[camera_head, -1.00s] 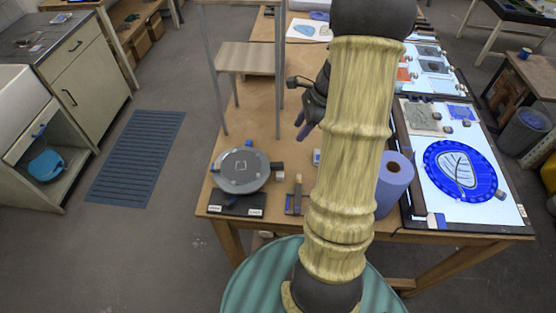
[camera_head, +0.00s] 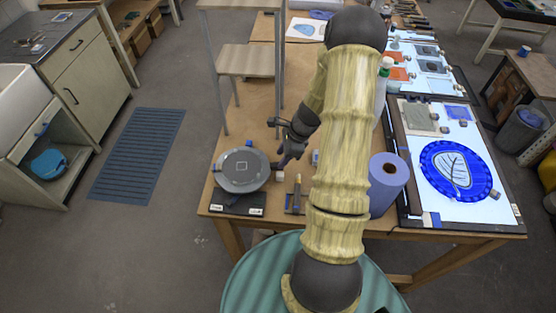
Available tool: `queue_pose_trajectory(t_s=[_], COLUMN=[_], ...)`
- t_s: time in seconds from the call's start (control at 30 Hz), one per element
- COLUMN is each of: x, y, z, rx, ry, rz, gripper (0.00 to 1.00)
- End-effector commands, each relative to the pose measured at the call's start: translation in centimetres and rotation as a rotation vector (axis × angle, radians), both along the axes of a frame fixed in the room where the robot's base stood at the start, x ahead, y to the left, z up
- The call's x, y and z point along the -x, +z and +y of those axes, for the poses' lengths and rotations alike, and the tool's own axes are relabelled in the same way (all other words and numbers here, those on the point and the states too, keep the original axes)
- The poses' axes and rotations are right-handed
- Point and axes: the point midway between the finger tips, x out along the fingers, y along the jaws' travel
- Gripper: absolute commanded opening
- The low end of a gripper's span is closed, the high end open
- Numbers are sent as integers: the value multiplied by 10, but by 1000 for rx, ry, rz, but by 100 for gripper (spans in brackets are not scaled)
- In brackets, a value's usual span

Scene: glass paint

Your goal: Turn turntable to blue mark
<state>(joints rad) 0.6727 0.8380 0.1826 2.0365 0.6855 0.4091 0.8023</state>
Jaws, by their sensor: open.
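The turntable (camera_head: 232,176) is a round grey disc with a small square outline at its middle. It stands on a dark base (camera_head: 238,201) with small white labels, at the near left corner of the wooden table. Small blue patches show at its far rim and left rim. A small pale block shows at its right edge. My gripper (camera_head: 286,158) is open and empty, just beyond and to the right of the turntable's right edge. I cannot tell whether it touches the turntable. The label writing is too small to read.
A blue paper roll (camera_head: 388,190) stands right of my arm. A light panel (camera_head: 430,205) with a blue leaf plate (camera_head: 460,170) lies further right. A small tool (camera_head: 297,196) lies right of the turntable. A shelf stand (camera_head: 247,60) rises behind.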

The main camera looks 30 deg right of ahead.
Motion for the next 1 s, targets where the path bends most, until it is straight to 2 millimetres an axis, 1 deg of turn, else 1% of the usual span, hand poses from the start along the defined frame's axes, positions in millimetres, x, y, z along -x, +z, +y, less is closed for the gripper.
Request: queue_pose_trajectory(t_s=[0.1,0.3,0.43,0.67,0.7,0.87,0.9,1.0], x=[-2,-6,-6,-6,-6,-6,-6,-6], y=[-15,-32,-36,-36,-36,-36,-36,-36], z=[6,12,14,14,14,14,14,14], rx=[-2,0,0,0,0,0,0,0], ry=[-1,-2,-1,-1,-1,-1,-1,-1], rz=[3,1,0,0,0,0,0,0], gripper=[42,42,42,42,34,3,0,0])
